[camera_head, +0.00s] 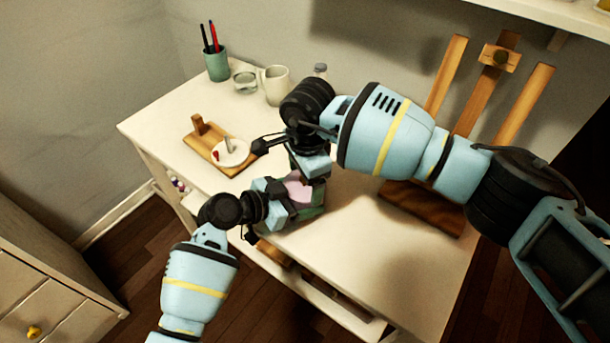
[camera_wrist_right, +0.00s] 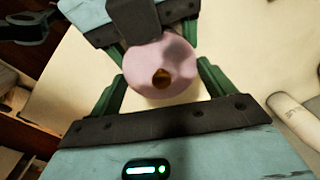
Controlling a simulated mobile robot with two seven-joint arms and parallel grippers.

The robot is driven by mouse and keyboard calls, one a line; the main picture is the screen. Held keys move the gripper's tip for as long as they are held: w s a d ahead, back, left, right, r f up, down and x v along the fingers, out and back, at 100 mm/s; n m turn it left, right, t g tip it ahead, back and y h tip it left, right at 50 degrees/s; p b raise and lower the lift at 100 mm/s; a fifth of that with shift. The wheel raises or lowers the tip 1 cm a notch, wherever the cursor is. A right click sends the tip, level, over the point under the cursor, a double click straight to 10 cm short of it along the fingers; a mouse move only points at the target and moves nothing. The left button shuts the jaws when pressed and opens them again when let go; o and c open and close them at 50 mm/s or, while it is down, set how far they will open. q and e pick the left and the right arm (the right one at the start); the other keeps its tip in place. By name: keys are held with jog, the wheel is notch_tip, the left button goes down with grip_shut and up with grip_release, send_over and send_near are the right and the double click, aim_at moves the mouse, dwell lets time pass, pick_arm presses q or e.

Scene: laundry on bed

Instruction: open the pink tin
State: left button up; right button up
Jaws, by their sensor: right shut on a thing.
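The pink tin (camera_head: 298,189) is near the front of the white table, mostly hidden between my two grippers in the head view. In the right wrist view its round pink top (camera_wrist_right: 146,75) shows, with a brown knob (camera_wrist_right: 161,78) in the middle. My right gripper (camera_head: 308,178) reaches it from behind and is shut on the tin, with green fingers on both sides. I cannot tell whether they hold lid or body. My left gripper (camera_head: 285,197) is at the tin's front left side; whether its fingers are closed on it is hidden.
A wooden board (camera_head: 205,150) with a white dish (camera_head: 230,152) lies to the left. A green pencil cup (camera_head: 217,66), a glass jar (camera_head: 245,82) and a pale mug (camera_head: 275,85) stand at the back. A wooden easel (camera_head: 470,95) stands right. The table's front right is clear.

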jog(key=shift+r, duration=0.2)
jog(key=shift+r, duration=0.75)
jog(key=shift+r, duration=0.25)
jog(key=shift+r, duration=1.9)
pick_arm(q)
jog(key=o, duration=1.5)
jog(key=shift+c, duration=0.2)
jog(key=shift+a, duration=0.1)
notch_tip(320, 180, up, 5)
send_over(258, 225)
jog(key=shift+f, duration=0.2)
pick_arm(e)
jog(key=shift+r, duration=0.2)
